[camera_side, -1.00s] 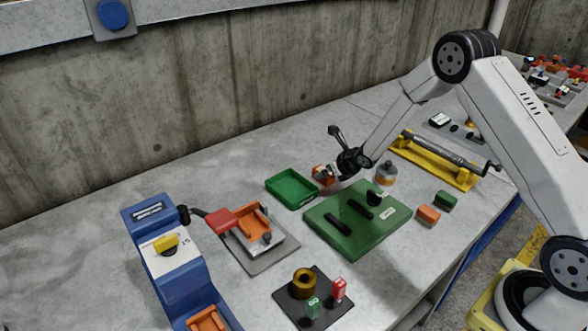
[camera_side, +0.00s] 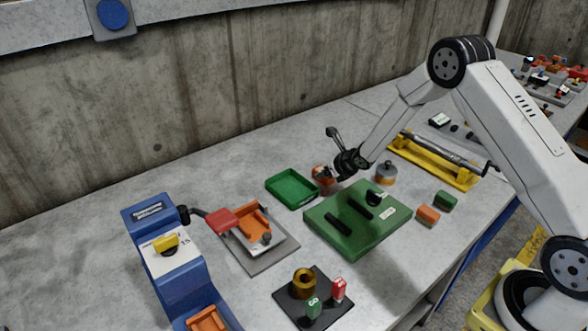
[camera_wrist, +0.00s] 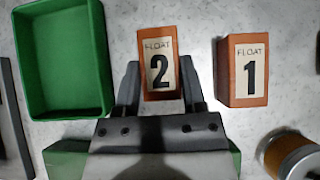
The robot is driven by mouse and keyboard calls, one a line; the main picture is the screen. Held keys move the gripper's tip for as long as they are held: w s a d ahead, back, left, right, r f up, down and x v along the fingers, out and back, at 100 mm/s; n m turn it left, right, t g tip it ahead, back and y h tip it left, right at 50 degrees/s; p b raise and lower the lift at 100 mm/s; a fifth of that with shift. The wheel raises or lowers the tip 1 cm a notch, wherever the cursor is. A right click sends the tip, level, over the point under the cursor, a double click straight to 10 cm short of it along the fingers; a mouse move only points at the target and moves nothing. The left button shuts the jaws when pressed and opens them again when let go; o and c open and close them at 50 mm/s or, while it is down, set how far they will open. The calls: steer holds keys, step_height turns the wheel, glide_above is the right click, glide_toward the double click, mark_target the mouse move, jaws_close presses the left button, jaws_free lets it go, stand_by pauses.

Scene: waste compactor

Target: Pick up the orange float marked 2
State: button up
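The orange float marked 2 (camera_wrist: 159,70) stands at the middle of the wrist view, its white label facing the camera. My gripper (camera_wrist: 160,88) is open, with one dark finger on each side of the float's near end. The gaps beside it are narrow, and I cannot tell whether the fingers touch it. An orange float marked 1 (camera_wrist: 242,72) stands just right of the right finger. In the side view, my gripper (camera_side: 330,174) is low beside an orange float (camera_side: 318,172), whose number is not readable there. The gripper partly hides that spot.
A green tray (camera_side: 270,186) lies left of the floats. A green board (camera_side: 350,245) with black parts is in front. A grey and orange cylinder (camera_side: 386,175) stands close on the right. Orange (camera_side: 428,214) and green (camera_side: 446,201) blocks lie farther right.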

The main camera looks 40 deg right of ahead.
steer(key=shift+r, duration=0.15)
jaws_close()
steer(key=shift+r, duration=0.75)
steer(key=s+a+f+v, duration=0.1)
steer(key=a+v, duration=0.1)
steer(key=v, duration=1.5)
steer(key=shift+s, duration=0.4)
steer(key=shift+a+r, duration=0.1)
steer(key=shift+r, duration=0.05)
